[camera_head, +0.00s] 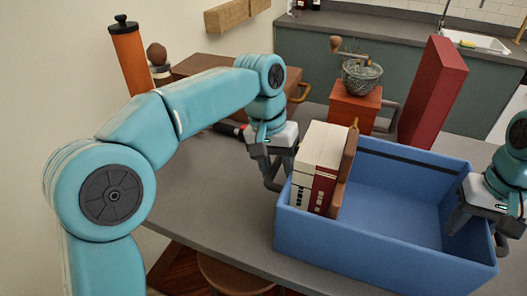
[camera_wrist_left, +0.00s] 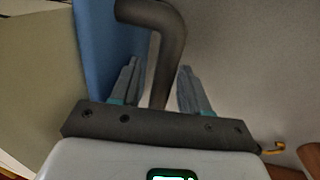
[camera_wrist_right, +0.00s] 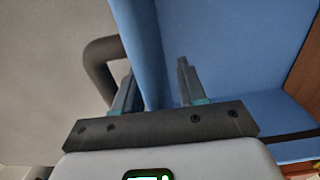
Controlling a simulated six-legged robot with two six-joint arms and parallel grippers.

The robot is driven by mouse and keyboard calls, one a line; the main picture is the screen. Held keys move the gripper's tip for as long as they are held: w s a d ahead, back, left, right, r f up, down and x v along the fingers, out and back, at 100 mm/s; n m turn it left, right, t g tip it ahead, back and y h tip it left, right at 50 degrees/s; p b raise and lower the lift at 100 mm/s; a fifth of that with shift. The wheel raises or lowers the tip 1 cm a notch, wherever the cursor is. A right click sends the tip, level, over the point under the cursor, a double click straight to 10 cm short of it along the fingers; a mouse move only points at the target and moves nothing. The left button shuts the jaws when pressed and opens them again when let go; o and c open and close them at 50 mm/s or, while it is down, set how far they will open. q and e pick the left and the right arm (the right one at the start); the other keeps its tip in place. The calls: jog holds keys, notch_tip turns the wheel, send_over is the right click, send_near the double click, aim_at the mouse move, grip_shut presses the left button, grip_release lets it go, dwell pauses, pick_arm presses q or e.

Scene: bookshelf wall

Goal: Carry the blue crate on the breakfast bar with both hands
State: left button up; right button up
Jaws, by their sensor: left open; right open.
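The blue crate (camera_head: 370,250) stands on the grey breakfast bar (camera_head: 205,205). White and red books (camera_head: 318,150) and a brown board stand at its left end; the rest looks empty. My left gripper (camera_head: 272,165) is open at the crate's left end. In the left wrist view, the crate's dark handle (camera_wrist_left: 168,60) lies between its open fingers (camera_wrist_left: 157,90). My right gripper (camera_head: 468,212) is open at the right end. In the right wrist view, the crate wall (camera_wrist_right: 148,50) runs between its fingers (camera_wrist_right: 157,85), and the other handle (camera_wrist_right: 95,70) is left of both fingers.
Behind the crate stand an orange-red box (camera_head: 352,110) with a grinder bowl (camera_head: 361,78) on it, and a tall red box (camera_head: 433,92). A brown box (camera_head: 200,68) and an orange mill (camera_head: 130,62) are at the back left. A stool (camera_head: 236,278) is below the bar's front edge.

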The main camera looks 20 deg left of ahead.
pick_arm(q)
notch_tip(320, 180, up, 12)
jog(key=a, duration=0.2)
jog(key=shift+a, duration=0.2)
pick_arm(e)
jog(key=shift+r, duration=3.75)
pick_arm(q)
jog(key=shift+f, duration=0.1)
